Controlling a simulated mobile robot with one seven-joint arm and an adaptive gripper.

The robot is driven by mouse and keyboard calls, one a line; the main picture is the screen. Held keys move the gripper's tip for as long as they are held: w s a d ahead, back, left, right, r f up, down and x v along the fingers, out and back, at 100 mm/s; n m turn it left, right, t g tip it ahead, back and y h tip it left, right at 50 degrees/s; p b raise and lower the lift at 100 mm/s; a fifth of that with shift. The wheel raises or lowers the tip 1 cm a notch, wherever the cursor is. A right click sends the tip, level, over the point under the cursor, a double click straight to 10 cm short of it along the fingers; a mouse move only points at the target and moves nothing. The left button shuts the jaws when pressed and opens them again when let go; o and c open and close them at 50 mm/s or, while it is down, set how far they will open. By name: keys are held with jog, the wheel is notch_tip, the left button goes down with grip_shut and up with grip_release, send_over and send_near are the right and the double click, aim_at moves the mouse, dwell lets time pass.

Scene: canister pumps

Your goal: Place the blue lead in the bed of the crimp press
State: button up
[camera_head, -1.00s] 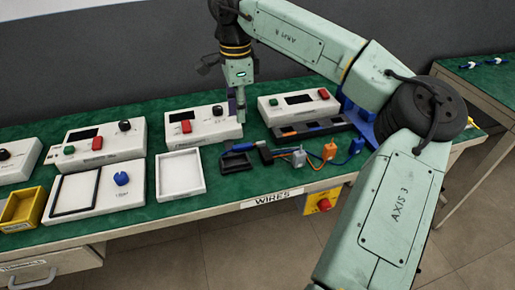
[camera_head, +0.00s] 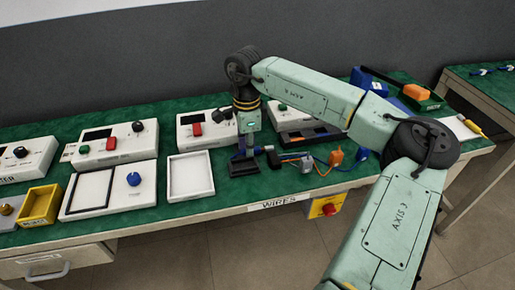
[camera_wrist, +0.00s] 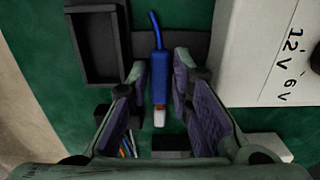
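The blue lead (camera_wrist: 160,75) lies between the fingers of my gripper (camera_wrist: 160,112) in the wrist view. It has a blue cable, a blue sleeve and a pale tip. The fingers are open, with a gap on each side of the lead. In the head view my gripper (camera_head: 243,153) is low over the bench and hides most of the lead. The lead crosses a dark grey strip (camera_wrist: 190,45). No label shows which device is the crimp press; I cannot tell.
A black open tray (camera_wrist: 93,47) lies beside the lead. A white box (camera_wrist: 265,55) marked 12V and 6V stands close on the right. A white tray (camera_head: 190,198) is to the left.

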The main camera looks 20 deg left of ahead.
jog(key=shift+c, duration=0.2)
grip_shut()
jog(key=shift+r, duration=0.15)
jog(key=shift+r+b, duration=0.45)
jog(key=shift+r, duration=0.2)
jog(key=shift+s+d+r+b, duration=0.15)
jog(key=shift+r+b, duration=0.15)
jog(key=shift+r, duration=0.15)
jog(key=shift+s+d+r+b, duration=0.1)
jog(key=shift+r+b, duration=0.15)
jog(key=shift+r, duration=0.2)
jog(key=s+d+b, duration=0.1)
jog(key=s+d, duration=0.2)
jog(key=s, duration=0.1)
jog(key=s+d+r+b, duration=0.1)
jog(key=s+d, duration=0.1)
jog(key=s, duration=0.2)
jog(key=s+d+b, duration=0.2)
jog(key=s+d, duration=0.1)
jog(key=s, duration=0.1)
jog(key=shift+s+d+r, duration=0.3)
jog(key=shift+s+r, duration=0.05)
